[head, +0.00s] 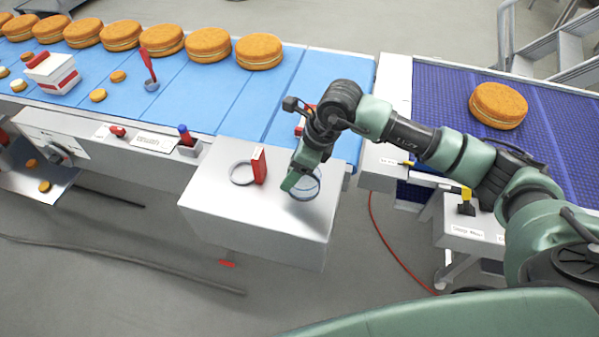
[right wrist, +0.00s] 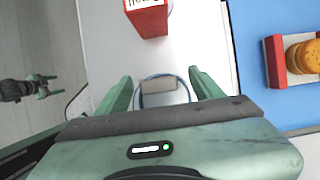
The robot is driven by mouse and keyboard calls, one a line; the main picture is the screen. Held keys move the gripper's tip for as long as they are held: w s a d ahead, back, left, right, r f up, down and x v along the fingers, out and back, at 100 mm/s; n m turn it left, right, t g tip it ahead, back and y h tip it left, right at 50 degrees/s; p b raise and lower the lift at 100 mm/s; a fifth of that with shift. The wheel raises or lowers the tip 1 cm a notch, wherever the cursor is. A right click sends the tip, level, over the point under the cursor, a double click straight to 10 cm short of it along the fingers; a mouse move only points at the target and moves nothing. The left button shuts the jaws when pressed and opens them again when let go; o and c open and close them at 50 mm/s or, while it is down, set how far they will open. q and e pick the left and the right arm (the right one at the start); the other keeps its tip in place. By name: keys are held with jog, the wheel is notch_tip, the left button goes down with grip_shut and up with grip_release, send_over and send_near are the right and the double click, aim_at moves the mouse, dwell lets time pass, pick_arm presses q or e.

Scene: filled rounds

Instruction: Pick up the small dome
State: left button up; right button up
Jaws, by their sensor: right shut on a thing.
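The small dome (head: 309,192) is clear with a thin bluish rim, at the right part of the pale metal table (head: 225,205). My right gripper (head: 300,184) is over it, shut on it. In the right wrist view the dome's round rim and a beige-grey block-like part, perhaps its knob (right wrist: 158,86), show between the two green fingers. I cannot tell if the dome touches the table. At the left edge of that view is what looks like my left gripper (right wrist: 42,91), small and far off, its opening unclear.
A grey ring (head: 241,173) and an upright red block (head: 259,165) stand left of the dome. A blue belt (head: 215,105) behind carries several orange-brown rounds. A red tray (right wrist: 274,62) with small rounds sits on the blue belt. A purple belt (head: 450,115) is at right.

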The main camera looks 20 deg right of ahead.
jog(key=shift+w+r, duration=0.1)
jog(key=shift+r, duration=0.45)
notch_tip(320, 180, up, 19)
jog(key=b, duration=0.5)
